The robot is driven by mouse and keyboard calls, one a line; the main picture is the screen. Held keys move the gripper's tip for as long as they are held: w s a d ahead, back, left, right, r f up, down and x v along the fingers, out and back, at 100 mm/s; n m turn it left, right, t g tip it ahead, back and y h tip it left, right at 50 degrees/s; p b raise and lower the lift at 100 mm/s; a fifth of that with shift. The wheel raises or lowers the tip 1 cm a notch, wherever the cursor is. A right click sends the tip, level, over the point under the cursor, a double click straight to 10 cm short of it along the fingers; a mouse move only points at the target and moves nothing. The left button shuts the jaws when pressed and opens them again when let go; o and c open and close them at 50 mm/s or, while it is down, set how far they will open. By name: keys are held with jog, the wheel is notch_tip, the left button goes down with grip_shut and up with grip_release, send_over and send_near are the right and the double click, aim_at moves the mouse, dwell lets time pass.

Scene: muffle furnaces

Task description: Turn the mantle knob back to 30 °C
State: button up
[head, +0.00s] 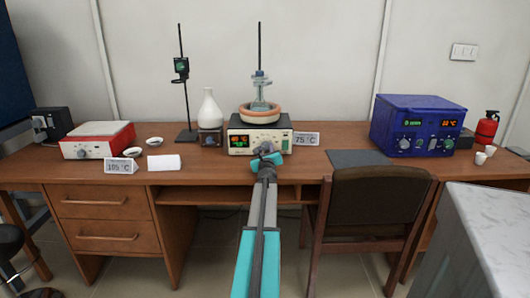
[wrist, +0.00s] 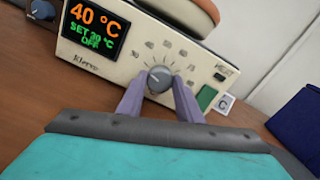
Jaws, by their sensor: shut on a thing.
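The heating mantle (head: 272,141) stands on the desk in the middle of the head view, with an orange-brown bowl (head: 261,114) on top holding a glass flask. Its cream front panel fills the upper part of the wrist view and appears tilted there. The display (wrist: 94,30) reads 40 °C, with SET 30 °C and OFF in green below. The round grey mantle knob (wrist: 159,78) sits at the centre of a printed dial. My gripper (wrist: 160,88) is shut on the knob, one finger on each side. In the head view my gripper (head: 266,158) hides the knob.
A 75 °C card (head: 306,139) stands right of the mantle. A white bottle (head: 209,108) on a small dark unit and a stand (head: 184,100) are to its left. A blue instrument (head: 416,124) is far right. A chair (head: 370,215) is right of my arm.

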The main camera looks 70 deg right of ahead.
aim_at(266, 147)
jog(key=o, duration=1)
jog(key=shift+s+d, duration=0.2)
jog(key=shift+s, duration=0.2)
jog(key=shift+o, duration=0.2)
jog(key=shift+w+a, duration=0.1)
jog(key=shift+w, duration=0.05)
jog(key=shift+a, duration=0.15)
jog(key=shift+v, duration=6.75)
